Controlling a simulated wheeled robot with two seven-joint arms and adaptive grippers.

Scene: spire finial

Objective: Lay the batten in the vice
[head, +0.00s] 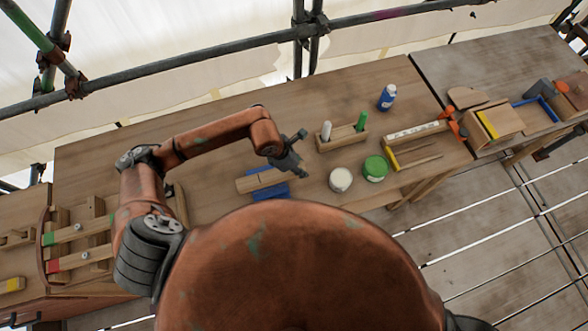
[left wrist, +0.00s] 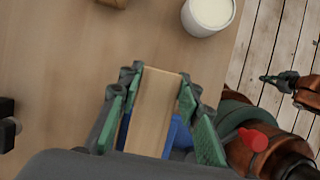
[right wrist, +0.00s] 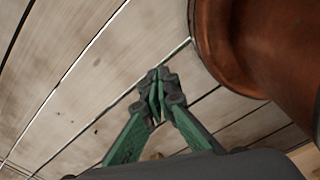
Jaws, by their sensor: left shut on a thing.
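The batten (head: 250,184) is a flat piece of pale wood at the middle of the bench. My left gripper (head: 296,170) is at its right end. In the left wrist view the batten (left wrist: 154,110) lies between the green fingers, and the left gripper (left wrist: 152,100) is shut on it. The blue vice (head: 272,193) shows under and in front of the batten, and blue parts (left wrist: 181,135) show on both sides of it. I cannot tell whether the batten rests in the vice. My right gripper (right wrist: 158,92) is shut and empty above the floorboards.
A white pot (head: 340,179) and a green pot (head: 375,168) stand right of the vice. A wooden holder (head: 342,138) with a white and a green stick and a blue bottle (head: 387,97) are behind. A wooden rack (head: 80,240) is at the left. Bench behind my left arm is clear.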

